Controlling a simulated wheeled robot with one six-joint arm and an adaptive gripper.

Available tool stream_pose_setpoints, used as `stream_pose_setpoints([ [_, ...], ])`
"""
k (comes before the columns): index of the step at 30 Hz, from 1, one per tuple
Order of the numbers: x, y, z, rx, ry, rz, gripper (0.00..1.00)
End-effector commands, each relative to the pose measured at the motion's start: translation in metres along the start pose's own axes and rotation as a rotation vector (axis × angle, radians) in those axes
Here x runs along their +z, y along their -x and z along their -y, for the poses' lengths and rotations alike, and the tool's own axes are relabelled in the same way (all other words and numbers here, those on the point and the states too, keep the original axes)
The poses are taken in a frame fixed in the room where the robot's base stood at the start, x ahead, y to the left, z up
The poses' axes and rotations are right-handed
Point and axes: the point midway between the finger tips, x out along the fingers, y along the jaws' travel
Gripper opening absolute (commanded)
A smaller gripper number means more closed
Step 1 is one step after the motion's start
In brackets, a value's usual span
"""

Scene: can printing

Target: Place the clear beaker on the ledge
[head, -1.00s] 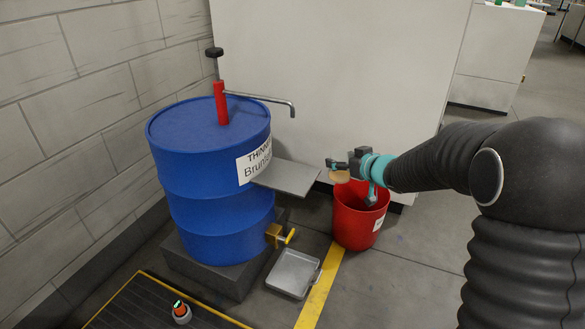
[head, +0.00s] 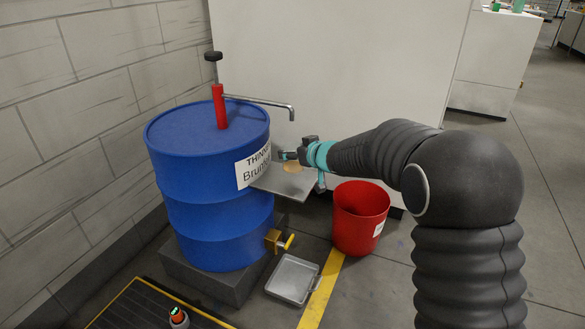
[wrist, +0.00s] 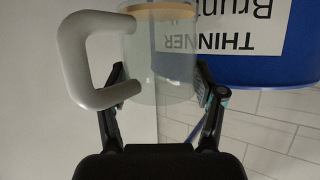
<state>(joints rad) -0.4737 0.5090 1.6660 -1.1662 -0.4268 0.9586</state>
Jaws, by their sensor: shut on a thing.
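The clear beaker (wrist: 165,55) has a grey handle (wrist: 75,60) and a tan disc at one end. My gripper (wrist: 161,82) is shut on it, one finger on each side. In the head view the beaker shows mainly as its tan disc (head: 292,168), just below my gripper (head: 291,156). The ledge (head: 279,184) is a flat grey plate standing out from the blue drum. The beaker overlaps the ledge in the head view; I cannot tell whether they touch.
The blue drum (head: 208,190) has a red pump (head: 220,106) whose spout (head: 262,101) reaches out above the ledge. A red bucket (head: 358,222) stands on the floor to the right. A grey tray (head: 292,279) lies below the yellow tap (head: 278,242).

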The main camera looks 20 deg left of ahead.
Motion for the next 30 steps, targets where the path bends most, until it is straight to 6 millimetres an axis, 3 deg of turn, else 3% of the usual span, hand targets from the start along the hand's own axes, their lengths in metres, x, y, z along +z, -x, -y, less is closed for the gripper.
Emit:
stream_pose_setpoints([
  [5, 0.004, -0.008, 0.005, -0.001, -0.001, -0.001, 0.33],
  [14, 0.038, -0.022, 0.004, 0.0, -0.001, 0.0, 0.33],
  [26, 0.041, -0.023, 0.004, -0.001, -0.001, -0.001, 0.33],
  [27, 0.042, -0.023, 0.004, 0.0, -0.001, -0.001, 0.71],
  [30, 0.041, -0.023, 0.004, 0.0, -0.001, 0.0, 0.93],
])
